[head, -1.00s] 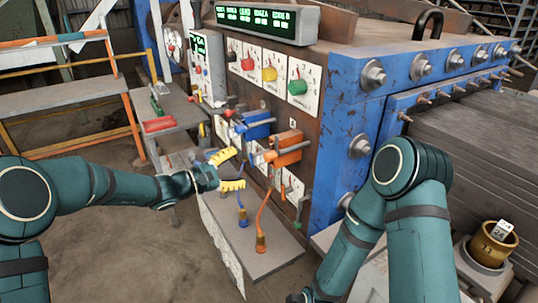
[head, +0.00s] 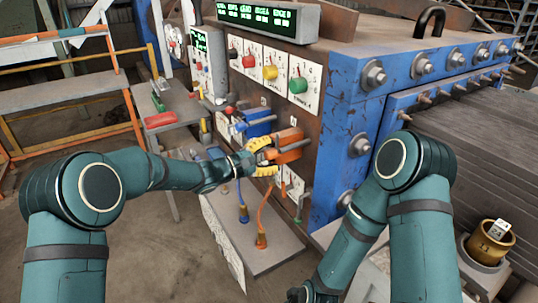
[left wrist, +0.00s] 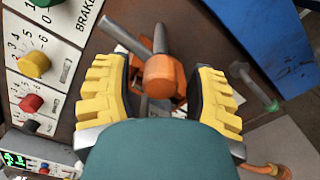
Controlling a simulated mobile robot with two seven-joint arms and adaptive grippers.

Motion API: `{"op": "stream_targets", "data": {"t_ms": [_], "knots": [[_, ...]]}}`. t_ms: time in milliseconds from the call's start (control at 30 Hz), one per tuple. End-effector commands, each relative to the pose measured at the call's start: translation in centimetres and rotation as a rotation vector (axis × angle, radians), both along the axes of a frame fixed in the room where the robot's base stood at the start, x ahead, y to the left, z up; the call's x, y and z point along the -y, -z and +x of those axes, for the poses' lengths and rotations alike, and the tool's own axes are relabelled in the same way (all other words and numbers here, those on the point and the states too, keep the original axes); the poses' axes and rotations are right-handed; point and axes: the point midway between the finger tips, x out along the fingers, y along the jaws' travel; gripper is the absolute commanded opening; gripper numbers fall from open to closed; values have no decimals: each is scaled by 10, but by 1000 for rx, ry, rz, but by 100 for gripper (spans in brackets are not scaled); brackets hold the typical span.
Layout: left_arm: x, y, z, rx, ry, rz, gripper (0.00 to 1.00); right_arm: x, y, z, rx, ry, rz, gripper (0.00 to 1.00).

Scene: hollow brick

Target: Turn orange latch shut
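The orange latch (head: 290,145) sits on the brown front panel of the machine, with an orange cable hanging below it. My left gripper (head: 268,157) has its yellow fingers at the latch's near end. In the left wrist view the orange latch (left wrist: 163,76) stands between the open yellow fingers, with gaps on both sides; its lever points up beyond it. Whether a finger touches it is hard to tell. My right gripper (head: 308,294) is dark and cut off at the bottom edge, so its fingers cannot be made out.
A blue latch (head: 257,122) sits just left of the orange one. Red, yellow and green knobs (head: 298,86) are above. A green-handled lever (head: 303,206) is to the lower right. A grey ledge (head: 270,258) juts out below. A brass pot (head: 491,243) stands at the right.

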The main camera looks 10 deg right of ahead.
Motion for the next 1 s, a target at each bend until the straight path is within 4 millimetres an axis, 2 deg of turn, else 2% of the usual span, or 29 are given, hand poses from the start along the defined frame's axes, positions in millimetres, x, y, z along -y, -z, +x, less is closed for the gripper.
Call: {"op": "stream_targets", "data": {"t_ms": [33,133,567,1000], "knots": [[0,0,0,0,0,0,35,0,0,0,0,0,0,0],[0,0,0,0,0,0,0,0,0,0,0,0,0,0],[-1,1,1,-60,-4,-22,0,0,3,0,0,0,-1,0],[-1,1,0,-352,-4,-128,0,0,8,0,0,0,-2,0]]}}
